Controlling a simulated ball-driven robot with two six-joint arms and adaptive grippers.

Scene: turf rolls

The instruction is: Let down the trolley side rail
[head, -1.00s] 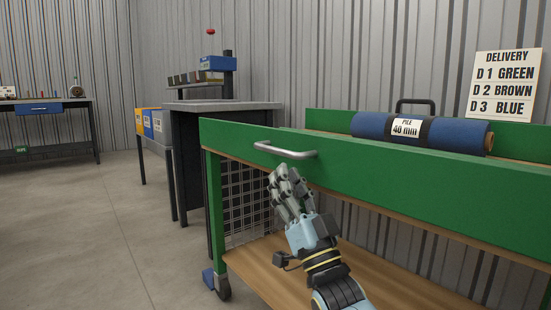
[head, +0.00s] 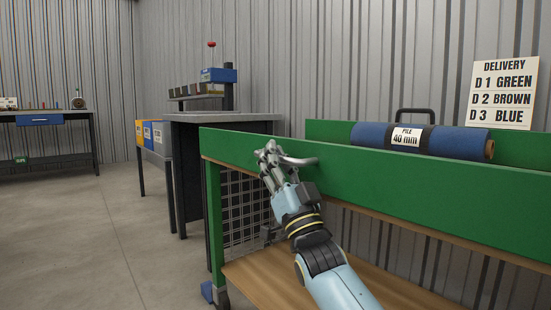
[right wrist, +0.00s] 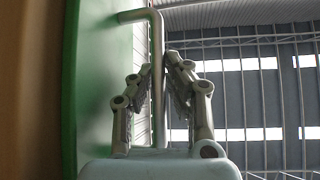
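The green trolley side rail (head: 400,181) stands upright along the near side of the trolley. Its grey metal handle (head: 300,161) sticks out near the rail's left end. My right gripper (head: 268,152) is at the left part of this handle. In the right wrist view the handle (right wrist: 157,85) runs between the two fingers of the right gripper (right wrist: 160,60), close to the tips. Small gaps show between bar and fingers, so the gripper looks partly open around it. The rail's green face (right wrist: 105,80) is left of the fingers. My left gripper is not in view.
A blue turf roll (head: 450,141) labelled 40 mm lies on the trolley behind the rail. A wooden lower shelf (head: 270,278) and wire mesh end (head: 240,205) are below. A grey bench (head: 215,117) stands behind left. The floor (head: 70,230) at left is clear.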

